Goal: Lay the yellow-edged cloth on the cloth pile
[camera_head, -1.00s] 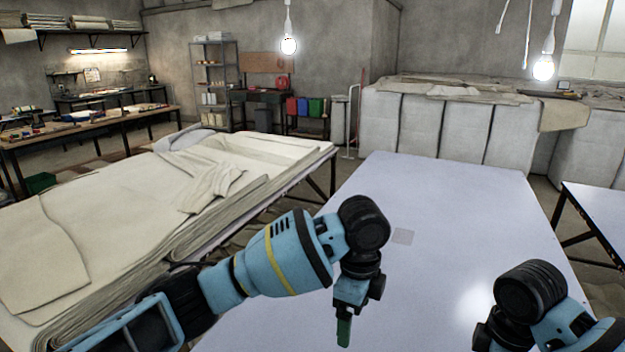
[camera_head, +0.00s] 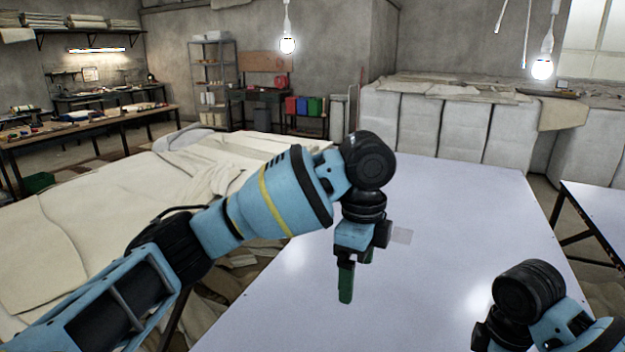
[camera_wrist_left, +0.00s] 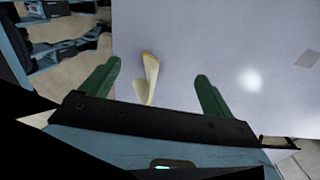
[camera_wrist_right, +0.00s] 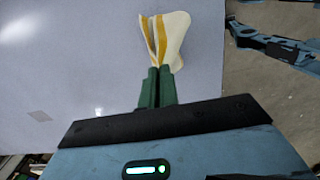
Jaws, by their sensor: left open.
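A cream cloth with yellow edge bands (camera_wrist_right: 177,42) shows at the fingertips of my right gripper (camera_wrist_right: 160,70), which is shut on it. In the head view, only my right wrist shows and its fingers are out of frame. My left gripper (camera_head: 346,288) points down above the white table; its green fingers stand wide apart in the left wrist view (camera_wrist_left: 158,70). A narrow cream piece with a yellow tip (camera_wrist_left: 150,74) shows between and beyond them, partly hidden; I cannot tell if it is the same cloth. Wide cream cloths (camera_head: 90,215) lie on the left table.
The white table (camera_head: 450,220) is mostly bare, with a small grey square (camera_head: 403,236) on it. Another white table (camera_head: 600,215) stands at the right. Pale covered blocks (camera_head: 440,125) line the back. A workbench (camera_head: 80,128) stands at the far left.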

